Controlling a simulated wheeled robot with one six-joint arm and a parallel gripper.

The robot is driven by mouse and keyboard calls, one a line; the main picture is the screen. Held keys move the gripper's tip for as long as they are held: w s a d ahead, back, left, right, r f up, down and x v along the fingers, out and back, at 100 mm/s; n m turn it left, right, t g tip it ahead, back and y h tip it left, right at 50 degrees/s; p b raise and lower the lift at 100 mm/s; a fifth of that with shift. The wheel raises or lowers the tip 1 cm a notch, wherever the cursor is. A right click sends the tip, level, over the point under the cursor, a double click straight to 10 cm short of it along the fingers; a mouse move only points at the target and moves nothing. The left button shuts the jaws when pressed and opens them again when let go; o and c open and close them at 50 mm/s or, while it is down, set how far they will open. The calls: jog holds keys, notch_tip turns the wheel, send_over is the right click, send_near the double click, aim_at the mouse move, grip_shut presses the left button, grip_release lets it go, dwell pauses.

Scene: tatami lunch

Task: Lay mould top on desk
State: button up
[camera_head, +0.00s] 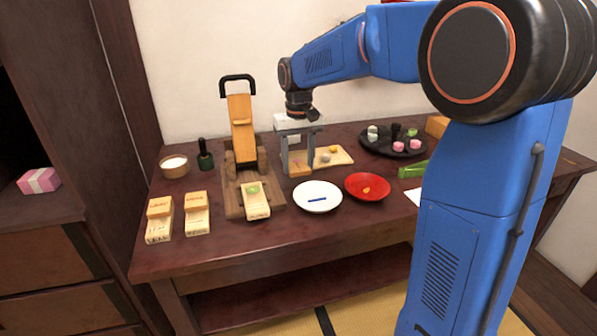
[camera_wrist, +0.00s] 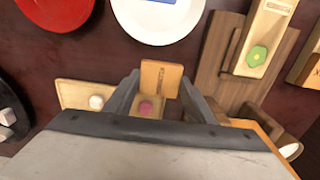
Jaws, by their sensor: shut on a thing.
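My gripper (camera_head: 299,165) is over the back middle of the desk (camera_head: 245,255), pointing down. It is shut on a small orange-brown wooden block, the mould top (camera_wrist: 160,77), which shows between the fingertips in the wrist view and low between the fingers in the head view. A paler wooden piece with a pink sweet (camera_wrist: 147,106) shows just behind the block in the wrist view. Whether the block touches that piece or the desk, I cannot tell.
A wooden lever press (camera_head: 240,120) stands left, with a green sweet (camera_head: 254,189) at its front. Two wooden moulds (camera_head: 158,218) (camera_head: 196,213) lie farther left. A white plate (camera_head: 318,204) and red plate (camera_head: 367,193) sit in front. A black tray (camera_head: 378,150) is at right.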

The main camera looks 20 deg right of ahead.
aim_at(298, 166)
jog(key=shift+f, duration=1.65)
jog(key=o, duration=1)
jog(key=shift+f, duration=0.1)
notch_tip(298, 166, up, 12)
jog(key=s+d+t, duration=0.1)
jog(key=s+d, duration=0.2)
jog(key=s, duration=0.7)
jog(key=s+d+f+t, duration=0.1)
jog(key=s+f, duration=0.3)
jog(key=s, duration=0.3)
jog(key=s+d+f+t, duration=0.1)
jog(key=s+f, duration=0.2)
jog(key=s, duration=0.5)
jog(key=s+d+f+t, duration=0.1)
jog(key=s+f, duration=0.3)
jog(key=s, duration=0.4)
jog(key=shift+s+d+f+t, duration=0.3)
jog(key=shift+d+t, duration=0.1)
jog(key=shift+d, duration=0.1)
